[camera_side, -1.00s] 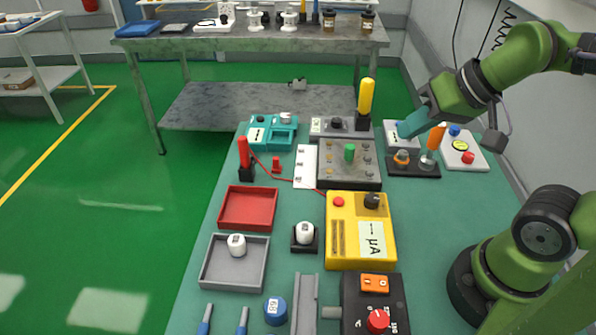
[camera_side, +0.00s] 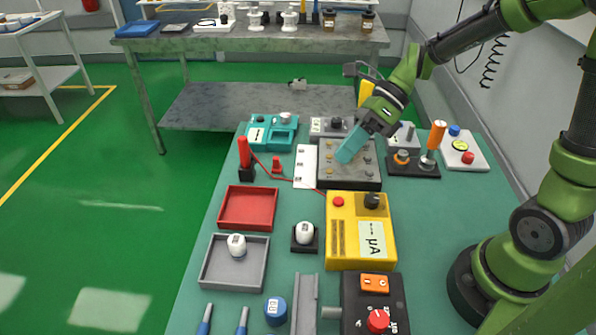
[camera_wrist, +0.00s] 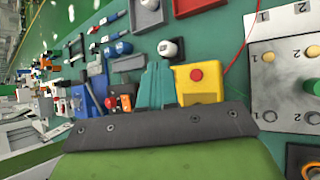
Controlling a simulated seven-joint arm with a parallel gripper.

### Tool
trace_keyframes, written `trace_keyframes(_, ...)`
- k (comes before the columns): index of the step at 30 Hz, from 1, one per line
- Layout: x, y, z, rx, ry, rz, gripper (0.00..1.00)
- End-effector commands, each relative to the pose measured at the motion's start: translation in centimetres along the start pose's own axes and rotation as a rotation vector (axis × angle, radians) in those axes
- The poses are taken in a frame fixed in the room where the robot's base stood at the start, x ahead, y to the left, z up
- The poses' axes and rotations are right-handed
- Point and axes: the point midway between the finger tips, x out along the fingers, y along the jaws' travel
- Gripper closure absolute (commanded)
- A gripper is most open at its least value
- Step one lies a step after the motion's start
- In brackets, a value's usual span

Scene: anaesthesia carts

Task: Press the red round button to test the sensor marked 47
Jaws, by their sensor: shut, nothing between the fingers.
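A yellow meter box (camera_side: 345,258) marked µA has a red round button (camera_side: 338,201) at its upper left and a black knob (camera_side: 372,200). A white sensor (camera_side: 304,232) stands on a black base in front of the box's left side; its marking is too small to read. A second white sensor (camera_side: 237,245) stands in the grey tray (camera_side: 232,276). My gripper (camera_side: 345,155) has teal fingers, shut and empty, above the grey terminal box (camera_side: 345,183), apart from the red button. In the wrist view, the button (camera_wrist: 196,74) shows just right of the fingers (camera_wrist: 156,85).
An orange-handled lever (camera_side: 437,135) and a white panel with another red button (camera_side: 468,158) are to the right. A black box (camera_side: 398,290) with a red knob stands in front. A red cable crosses the mat.

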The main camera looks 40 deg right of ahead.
Motion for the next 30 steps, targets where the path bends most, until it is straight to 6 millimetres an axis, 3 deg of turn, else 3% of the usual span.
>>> trace_keyframes(17,0.3,-0.1,-0.2,0.061,-0.001,0.006,1.0)
trace_keyframes(30,4.3,-2.7,-3.3,0.062,0.001,0.007,1.0)
